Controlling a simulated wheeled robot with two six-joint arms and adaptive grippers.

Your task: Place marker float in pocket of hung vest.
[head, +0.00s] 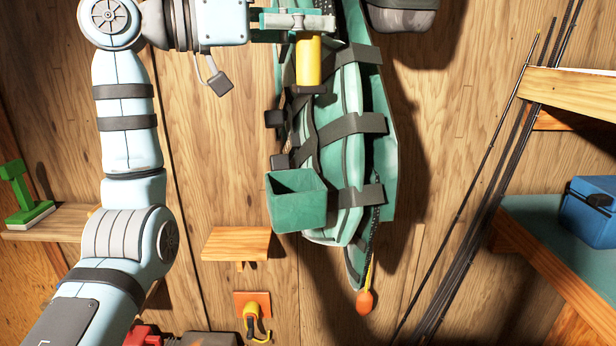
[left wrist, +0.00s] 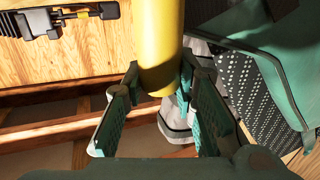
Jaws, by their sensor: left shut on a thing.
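The yellow marker float (head: 309,62) hangs upright below my left gripper (head: 298,22), which is shut on its upper end. In the left wrist view the float (left wrist: 158,40) shows as a yellow cylinder between the fingers of my left gripper (left wrist: 150,95). The green vest (head: 350,150) with dark straps hangs against the wooden wall. Its open-topped green pocket (head: 297,205) sits on the vest's lower left, well below the float and apart from it. The pocket looks empty as far as I can see inside. My right gripper is not in view.
A small wooden shelf (head: 236,242) is left of the pocket, with an orange hook plate (head: 252,305) below. Thin rods (head: 470,210) lean at right near a blue box (head: 590,212). A green object (head: 22,195) stands at far left. An orange tag (head: 365,301) dangles below the vest.

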